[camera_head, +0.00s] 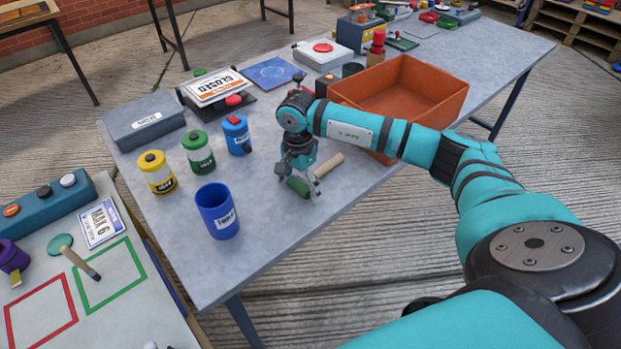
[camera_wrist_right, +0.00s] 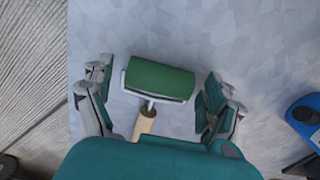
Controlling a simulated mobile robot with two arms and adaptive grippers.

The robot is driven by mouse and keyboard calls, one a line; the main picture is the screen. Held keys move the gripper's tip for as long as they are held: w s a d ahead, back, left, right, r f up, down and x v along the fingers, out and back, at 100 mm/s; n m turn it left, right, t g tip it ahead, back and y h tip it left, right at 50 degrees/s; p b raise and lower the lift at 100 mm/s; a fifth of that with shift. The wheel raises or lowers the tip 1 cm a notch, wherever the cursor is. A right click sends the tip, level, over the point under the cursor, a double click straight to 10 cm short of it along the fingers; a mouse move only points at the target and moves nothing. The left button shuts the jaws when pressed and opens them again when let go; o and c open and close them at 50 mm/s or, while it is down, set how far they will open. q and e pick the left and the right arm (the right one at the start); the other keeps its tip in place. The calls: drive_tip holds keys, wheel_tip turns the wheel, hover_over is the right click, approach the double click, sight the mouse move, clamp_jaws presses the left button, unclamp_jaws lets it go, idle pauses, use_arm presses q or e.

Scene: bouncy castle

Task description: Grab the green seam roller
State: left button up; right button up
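The green seam roller (camera_head: 299,186) lies on the grey table, with its wooden handle pointing up and right in the head view. In the right wrist view the green roller (camera_wrist_right: 160,79) sits between the two spread fingers, with its handle running down under the palm. My right gripper (camera_wrist_right: 160,92) is open over it, with a gap on both sides of the roller. In the head view the right gripper (camera_head: 299,180) hangs just above the roller and partly hides it. My left gripper is in neither view.
A blue cup (camera_head: 217,211), green can (camera_head: 198,152), yellow can (camera_head: 157,172) and blue can (camera_head: 237,134) stand left of the gripper. An orange bin (camera_head: 440,90) stands behind my right forearm. The grey table (camera_head: 270,225) is bare in front of the roller.

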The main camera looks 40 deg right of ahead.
drive_tip(key=c, duration=1)
drive_tip(key=shift+o, duration=0.2)
drive_tip(key=shift+r, duration=0.15)
